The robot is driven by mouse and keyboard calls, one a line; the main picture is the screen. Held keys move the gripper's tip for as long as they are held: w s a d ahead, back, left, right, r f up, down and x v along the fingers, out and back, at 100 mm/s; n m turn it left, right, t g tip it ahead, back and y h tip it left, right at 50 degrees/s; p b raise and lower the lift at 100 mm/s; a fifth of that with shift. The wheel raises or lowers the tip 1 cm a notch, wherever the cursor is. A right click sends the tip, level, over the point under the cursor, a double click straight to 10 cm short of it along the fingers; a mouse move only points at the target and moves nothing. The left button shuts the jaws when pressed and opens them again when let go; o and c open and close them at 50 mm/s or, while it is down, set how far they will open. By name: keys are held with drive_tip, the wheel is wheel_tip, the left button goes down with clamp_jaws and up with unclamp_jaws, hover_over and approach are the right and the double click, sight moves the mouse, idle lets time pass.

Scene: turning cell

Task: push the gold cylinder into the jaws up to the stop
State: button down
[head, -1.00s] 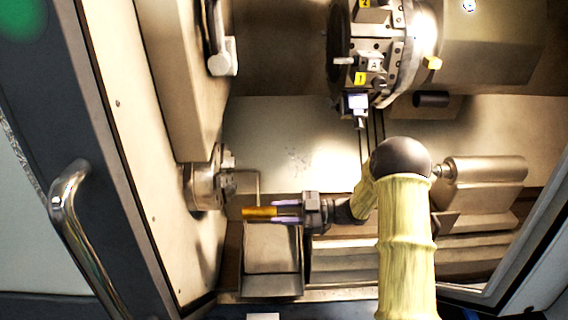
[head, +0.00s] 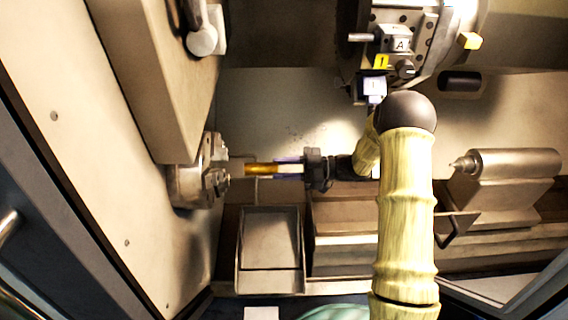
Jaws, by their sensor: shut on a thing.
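The gold cylinder (head: 262,169) lies level in my gripper (head: 288,168), its free end pointing left. My gripper is shut on its right part. The chuck with its jaws (head: 214,182) is on the headstock wall to the left. The cylinder's free end is a short gap to the right of the jaws and looks slightly higher in the picture than their middle. The inside of the jaws and the stop are hidden from this view.
A tool turret (head: 405,45) hangs at the upper right, with a tool block (head: 371,88) near my arm. A tailstock (head: 510,175) stands at the right. A metal tray (head: 270,240) lies below the cylinder. A door frame (head: 75,220) edges the left.

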sight(246, 171)
drive_tip(key=shift+a, duration=0.2)
drive_tip(key=shift+s+a+f, duration=0.1)
drive_tip(key=shift+s+a, duration=0.05)
drive_tip(key=shift+a, duration=1.85)
drive_tip(key=shift+s+a, duration=0.15)
drive_tip(key=shift+a, duration=1.8)
drive_tip(key=shift+a+f, duration=0.1)
drive_tip(key=shift+a, duration=0.65)
drive_tip(key=shift+a, duration=0.3)
drive_tip(key=shift+f+b, duration=0.1)
drive_tip(key=shift+b, duration=0.2)
drive_tip(key=c, duration=0.9)
unclamp_jaws()
drive_tip(key=shift+c, duration=0.2)
drive_tip(key=shift+o, duration=0.5)
drive_tip(key=shift+f, duration=0.1)
drive_tip(key=shift+d, duration=0.1)
